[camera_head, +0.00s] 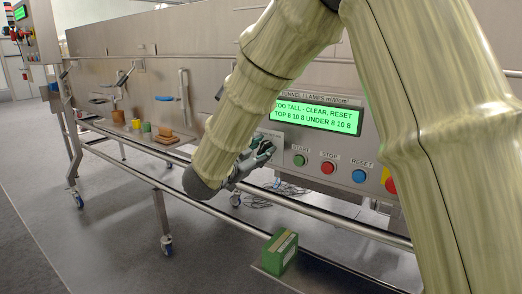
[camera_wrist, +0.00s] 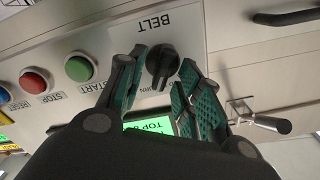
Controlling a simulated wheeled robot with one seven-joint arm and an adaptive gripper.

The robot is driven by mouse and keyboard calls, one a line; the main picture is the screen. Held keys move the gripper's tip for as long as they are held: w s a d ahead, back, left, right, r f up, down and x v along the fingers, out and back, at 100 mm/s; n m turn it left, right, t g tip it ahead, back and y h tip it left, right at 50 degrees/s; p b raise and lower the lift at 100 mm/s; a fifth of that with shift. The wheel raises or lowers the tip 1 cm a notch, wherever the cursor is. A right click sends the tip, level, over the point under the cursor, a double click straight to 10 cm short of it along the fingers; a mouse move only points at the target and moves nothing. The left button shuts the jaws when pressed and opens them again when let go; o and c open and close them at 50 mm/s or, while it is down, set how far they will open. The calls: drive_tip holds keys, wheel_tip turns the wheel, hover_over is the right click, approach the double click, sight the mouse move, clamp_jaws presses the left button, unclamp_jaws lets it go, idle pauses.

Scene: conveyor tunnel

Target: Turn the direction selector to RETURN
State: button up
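The direction selector (camera_wrist: 162,62) is a black knob on a pale plate marked BELT, upside down in the wrist view. A label ending in "RN" shows beside it, partly hidden by a finger. My gripper (camera_wrist: 164,68) has green-padded fingers spread on either side of the knob, with the knob between their tips. Gaps seem to show beside the knob; I cannot tell whether any finger touches it. In the head view my gripper (camera_head: 257,152) is at the panel, left of the START button, and the knob is hidden there.
The green START (camera_head: 299,160), red STOP (camera_head: 328,168) and blue RESET (camera_head: 358,176) buttons sit right of my gripper. The display (camera_head: 315,114) reads "TOO TALL - CLEAR, RESET". A rail (camera_head: 310,214) runs below, with a green box (camera_head: 280,252) in front. Small items stand on the left shelf.

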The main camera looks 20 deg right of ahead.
drive_tip(key=v, duration=1.1)
drive_tip(key=shift+s+a, duration=0.2)
drive_tip(key=shift+s, duration=0.1)
